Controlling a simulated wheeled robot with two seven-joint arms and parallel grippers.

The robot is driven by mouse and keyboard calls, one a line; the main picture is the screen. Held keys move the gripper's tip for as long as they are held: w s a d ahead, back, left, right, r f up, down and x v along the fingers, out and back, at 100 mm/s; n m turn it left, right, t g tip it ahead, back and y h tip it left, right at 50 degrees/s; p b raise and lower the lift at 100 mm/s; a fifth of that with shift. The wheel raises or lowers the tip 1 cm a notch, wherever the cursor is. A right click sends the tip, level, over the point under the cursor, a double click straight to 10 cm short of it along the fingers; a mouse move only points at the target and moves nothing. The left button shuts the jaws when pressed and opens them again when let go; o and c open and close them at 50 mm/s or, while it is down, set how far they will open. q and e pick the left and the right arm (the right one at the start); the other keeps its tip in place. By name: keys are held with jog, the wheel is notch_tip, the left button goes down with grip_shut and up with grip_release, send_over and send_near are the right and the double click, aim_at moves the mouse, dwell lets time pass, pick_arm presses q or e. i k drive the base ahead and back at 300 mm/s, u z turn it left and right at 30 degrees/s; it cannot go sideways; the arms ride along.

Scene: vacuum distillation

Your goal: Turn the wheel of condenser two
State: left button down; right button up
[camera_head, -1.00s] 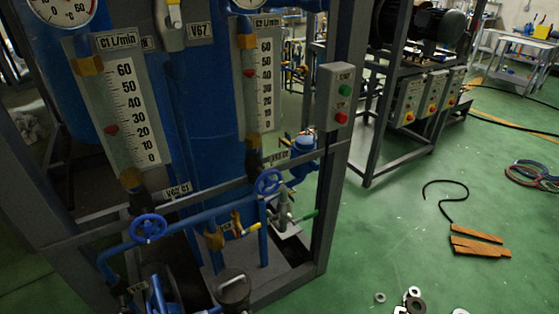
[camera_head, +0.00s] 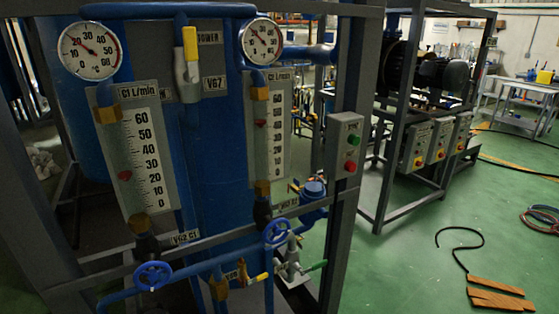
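Two blue handwheels sit low on the front of the blue pipe rig. The right handwheel (camera_head: 277,231) is below the right flow scale (camera_head: 270,130), by a small label that is hard to read but may end in C2. The left handwheel (camera_head: 152,275) is below the left flow scale (camera_head: 140,150), marked C1 L/min, beside a V62 C1 label (camera_head: 185,237). The left scale's red marker is lower on its scale than the right one's. Neither of my grippers is in view, and nothing touches either wheel.
Two round gauges (camera_head: 88,51) (camera_head: 262,41) and a yellow-handled valve (camera_head: 190,50) are above. A grey post with a button box (camera_head: 346,145) stands right of the wheels. A grey crossbar (camera_head: 215,228) runs near them. Green floor is open at right, with orange-brown strips (camera_head: 500,293).

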aim_at(277, 232)
jog(key=k, duration=0.5)
jog(key=u, duration=1.05)
jog(key=i, duration=1.35)
jog(key=z, duration=0.45)
